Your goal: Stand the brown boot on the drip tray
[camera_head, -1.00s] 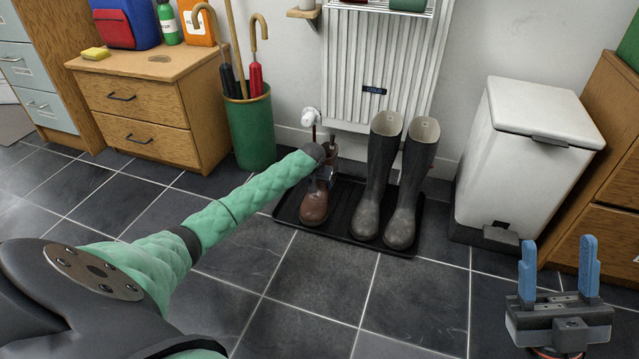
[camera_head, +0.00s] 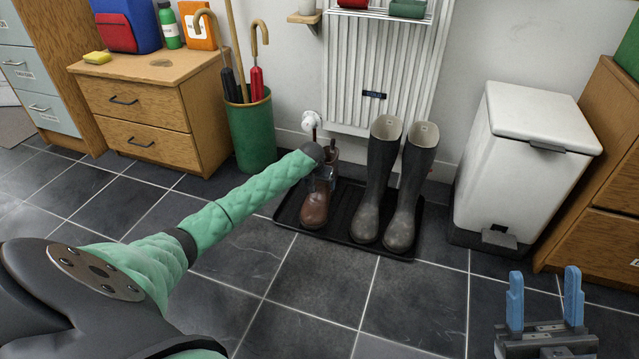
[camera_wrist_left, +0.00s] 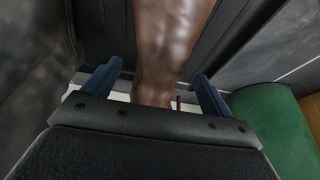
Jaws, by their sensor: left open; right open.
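The brown boot (camera_head: 315,208) stands upright on the left part of the black drip tray (camera_head: 345,228), left of a pair of dark boots. In the left wrist view the brown boot's shaft (camera_wrist_left: 167,45) runs between the two blue fingers of my left gripper (camera_wrist_left: 155,85). Those fingers are open, with a gap visible at the right. In the head view my left gripper (camera_head: 325,178) is at the boot's upper part, mostly hidden by my arm. My right gripper (camera_head: 545,300) is open and empty over the floor at the lower right.
The dark boots (camera_head: 376,185) stand on the tray close to the brown boot. A green umbrella stand (camera_head: 252,133) is behind my left arm. A white pedal bin (camera_head: 520,165) stands right of the tray. The tiled floor in front is clear.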

